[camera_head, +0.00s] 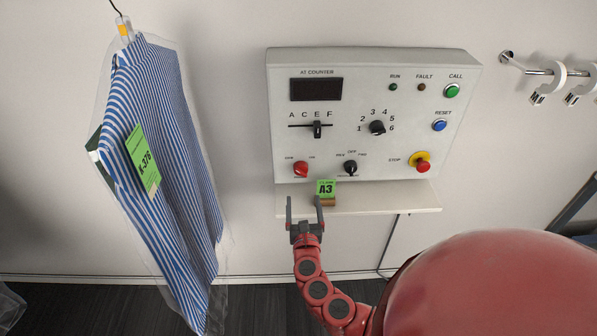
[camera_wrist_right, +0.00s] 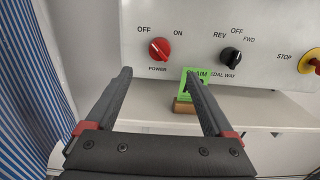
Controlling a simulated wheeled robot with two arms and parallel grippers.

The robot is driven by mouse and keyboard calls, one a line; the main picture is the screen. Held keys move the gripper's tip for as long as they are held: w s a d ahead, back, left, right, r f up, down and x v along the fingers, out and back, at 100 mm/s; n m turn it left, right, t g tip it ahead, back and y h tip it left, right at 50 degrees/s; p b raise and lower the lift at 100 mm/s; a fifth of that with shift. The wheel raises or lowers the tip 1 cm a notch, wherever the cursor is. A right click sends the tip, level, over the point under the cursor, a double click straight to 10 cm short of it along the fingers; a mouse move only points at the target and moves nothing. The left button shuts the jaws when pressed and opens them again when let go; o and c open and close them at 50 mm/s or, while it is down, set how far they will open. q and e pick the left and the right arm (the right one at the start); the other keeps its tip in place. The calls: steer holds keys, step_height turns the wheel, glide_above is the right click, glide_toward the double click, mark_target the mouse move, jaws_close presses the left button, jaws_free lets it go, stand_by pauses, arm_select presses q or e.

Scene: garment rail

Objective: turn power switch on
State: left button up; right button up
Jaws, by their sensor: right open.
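The power switch (camera_head: 300,169) is a red rotary knob at the lower left of the grey control panel (camera_head: 350,150). In the right wrist view the red knob (camera_wrist_right: 159,49) has OFF printed to its upper left, ON to its upper right and POWER below. My right gripper (camera_head: 304,203) is open and empty, below the knob and in front of the shelf. In the wrist view its two fingers (camera_wrist_right: 158,85) point toward the panel, with the knob beyond and between them, apart from it. My left gripper is out of view.
A green A3 tag in a wooden block (camera_head: 327,201) stands on the shelf (camera_head: 390,199), close by the right finger. A black rotary knob (camera_head: 350,168) and a red stop button (camera_head: 422,166) are to the right. A bagged striped shirt (camera_head: 165,150) hangs at left.

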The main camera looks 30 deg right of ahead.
mark_target(301, 174)
steer(key=p+x, duration=0.1)
steer(key=x, duration=1.1)
steer(key=shift+w, duration=0.2)
steer(key=shift+c, duration=0.3)
steer(key=c, duration=1.3)
steer(key=shift+f, duration=0.1)
